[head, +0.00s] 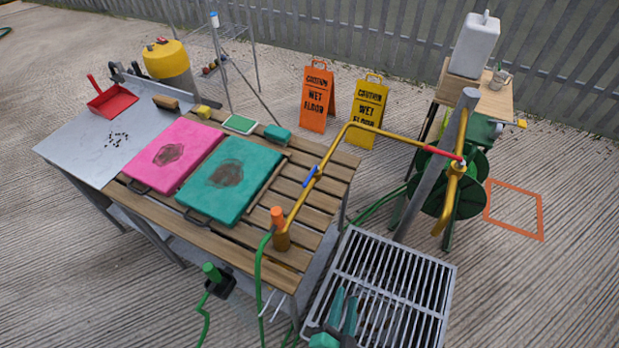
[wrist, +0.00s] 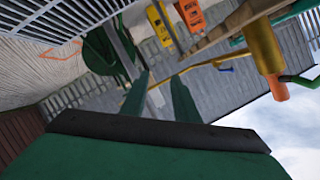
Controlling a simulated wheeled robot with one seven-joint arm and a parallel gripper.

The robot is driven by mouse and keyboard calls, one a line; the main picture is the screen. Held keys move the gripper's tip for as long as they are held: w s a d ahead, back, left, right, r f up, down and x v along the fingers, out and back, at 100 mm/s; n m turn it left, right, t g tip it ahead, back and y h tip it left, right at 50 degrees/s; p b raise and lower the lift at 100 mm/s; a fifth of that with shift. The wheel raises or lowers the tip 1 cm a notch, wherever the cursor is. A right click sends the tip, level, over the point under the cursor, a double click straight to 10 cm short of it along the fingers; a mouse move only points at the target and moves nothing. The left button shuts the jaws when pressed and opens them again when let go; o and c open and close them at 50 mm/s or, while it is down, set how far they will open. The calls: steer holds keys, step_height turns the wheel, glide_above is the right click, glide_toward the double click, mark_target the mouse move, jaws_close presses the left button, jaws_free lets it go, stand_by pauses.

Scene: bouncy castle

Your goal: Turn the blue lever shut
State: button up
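The blue lever (head: 310,177) sits on a yellow pipe (head: 333,149) above the slatted wooden table. It appears to lie roughly along the pipe. A small blue patch in the wrist view (wrist: 226,69) looks like the same lever. My gripper (head: 345,300) is low at the bottom of the head view, over the metal grate, below and to the right of the lever and well apart from it. Its two green fingers stand apart with nothing between them; they also show in the wrist view (wrist: 160,95).
A red lever (head: 441,153) is on the pipe's far right end, near a green hose reel (head: 473,190). An orange-capped fitting (head: 279,217) stands at the near pipe end. Pink (head: 196,143) and teal (head: 254,170) cases lie on the table. The metal grate (head: 430,262) is right of it.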

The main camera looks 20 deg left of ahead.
steer(key=w+a+r+m+y, duration=0.2)
steer(key=w+a+y, duration=0.3)
steer(key=w, duration=0.6)
steer(key=g+y, duration=0.2)
steer(key=y, duration=0.2)
glide_toward(309, 177)
steer(key=x, duration=1)
steer(key=shift+f, duration=0.3)
steer(key=shift+c, duration=0.4)
jaws_close()
